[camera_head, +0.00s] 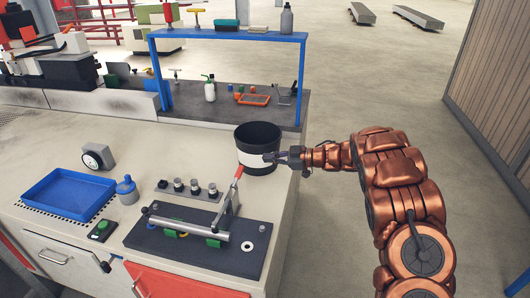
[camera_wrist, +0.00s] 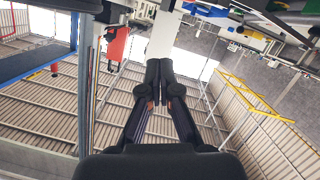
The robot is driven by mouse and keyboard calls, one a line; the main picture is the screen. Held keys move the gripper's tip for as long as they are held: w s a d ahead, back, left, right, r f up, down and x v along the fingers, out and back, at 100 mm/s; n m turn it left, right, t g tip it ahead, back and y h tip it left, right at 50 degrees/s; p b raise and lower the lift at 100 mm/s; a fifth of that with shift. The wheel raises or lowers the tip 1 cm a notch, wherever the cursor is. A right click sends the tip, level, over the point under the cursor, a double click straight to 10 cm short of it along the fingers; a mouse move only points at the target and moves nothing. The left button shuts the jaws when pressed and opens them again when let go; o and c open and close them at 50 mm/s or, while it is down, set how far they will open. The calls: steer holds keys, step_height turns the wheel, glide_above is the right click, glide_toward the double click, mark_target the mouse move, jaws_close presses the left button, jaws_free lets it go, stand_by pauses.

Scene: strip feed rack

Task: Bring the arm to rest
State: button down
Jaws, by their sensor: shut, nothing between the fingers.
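My gripper (camera_head: 284,158) is at the end of my copper-coloured arm, which reaches in from the right over the bench's right edge. The gripper is in front of the black bin with a white band (camera_head: 258,139), at the height of that band in the head view. Whether it touches the bin cannot be told. In the wrist view my gripper (camera_wrist: 158,65) shows its two dark fingers together, with nothing between them.
The bench (camera_head: 330,118) is not clear nearby: a dark fixture plate (camera_head: 190,250) with a bar and a red-handled lever (camera_head: 237,178) stands at the front. A blue rack (camera_head: 230,38) stands behind. Floor right is free.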

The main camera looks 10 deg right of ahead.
steer(key=w+d+r+m+t+h, duration=0.5)
steer(key=w+d+r+t+h, duration=0.1)
steer(key=d+r+h, duration=0.45)
steer(key=s+d+r+m+g+h, duration=0.1)
steer(key=s+d+r+m+h, duration=0.25)
steer(key=s, duration=0.25)
steer(key=s+d+r+m+g+h, duration=0.2)
steer(key=s+d+r+m+h, duration=0.15)
steer(key=s, duration=0.25)
steer(key=s+a+f+m+g, duration=0.1)
steer(key=s+f+m+g, duration=0.15)
steer(key=s, duration=0.65)
steer(key=s+a+f+m+g, duration=0.2)
steer(key=s+f+g, duration=0.1)
steer(key=s, duration=0.6)
steer(key=s+a+f+g+y, duration=0.1)
steer(key=s+a, duration=0.4)
steer(key=s, duration=0.5)
steer(key=s+a+f+g+y, duration=0.2)
steer(key=s+a, duration=0.4)
steer(key=s, duration=0.4)
steer(key=s+a+f+g+y, duration=0.1)
steer(key=s+a+f+g, duration=0.2)
steer(key=s, duration=0.7)
steer(key=a+n+g, duration=0.1)
steer(key=a, duration=0.1)
steer(key=shift+a, duration=0.35)
steer(key=shift+s, duration=0.1)
